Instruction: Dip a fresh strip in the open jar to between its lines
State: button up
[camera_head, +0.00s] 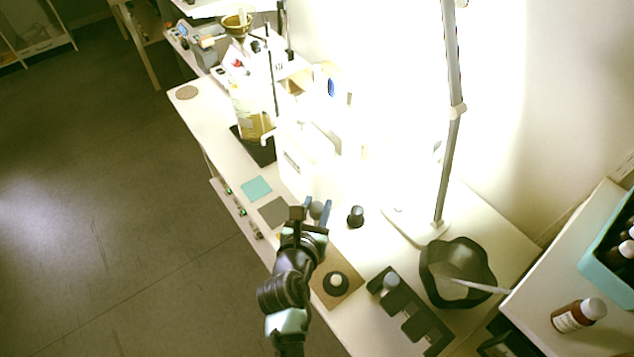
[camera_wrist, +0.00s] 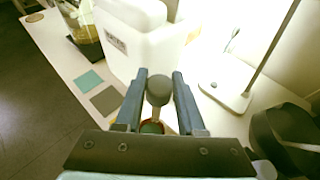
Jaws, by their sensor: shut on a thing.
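My gripper (camera_head: 316,212) is over the bench in the head view, with its two blue-grey fingers closed on a grey round-headed piece (camera_head: 317,210). In the wrist view the grey piece (camera_wrist: 159,88) stands between the fingertips, its lower part narrower. Below it, between the fingers, is a small ring with a reddish rim and green inside (camera_wrist: 152,127); I cannot tell whether they touch. A round dark jar-like thing with a pale centre (camera_head: 336,284) sits on a brown mat, right of my arm. No test strip can be made out clearly.
A dark slotted block (camera_head: 427,331) with a grey knob (camera_head: 391,281) stands at the front right. A black bin (camera_head: 433,288) has a pale stick across it. A small dark-topped piece (camera_head: 356,216) stands right of my gripper. The lamp (camera_head: 451,130) and white container (camera_wrist: 136,48) stand close by.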

jog(key=shift+w+a+f, duration=0.1)
jog(key=shift+a+f, duration=0.25)
jog(key=shift+f, duration=0.05)
jog(key=shift+s+d+f+b, duration=0.1)
jog(key=shift+s+f+b, duration=0.1)
jog(key=shift+f+b, duration=0.65)
notch_tip(320, 180, down, 2)
jog(key=b, duration=0.4)
jog(key=shift+f, duration=0.2)
jog(key=shift+w+f+b, duration=0.1)
jog(key=shift+f+b, duration=0.6)
jog(key=shift+f, duration=0.9)
dwell(1.3)
jog(key=shift+r, duration=0.1)
jog(key=shift+r+p, duration=2.85)
jog(key=shift+p, duration=0.5)
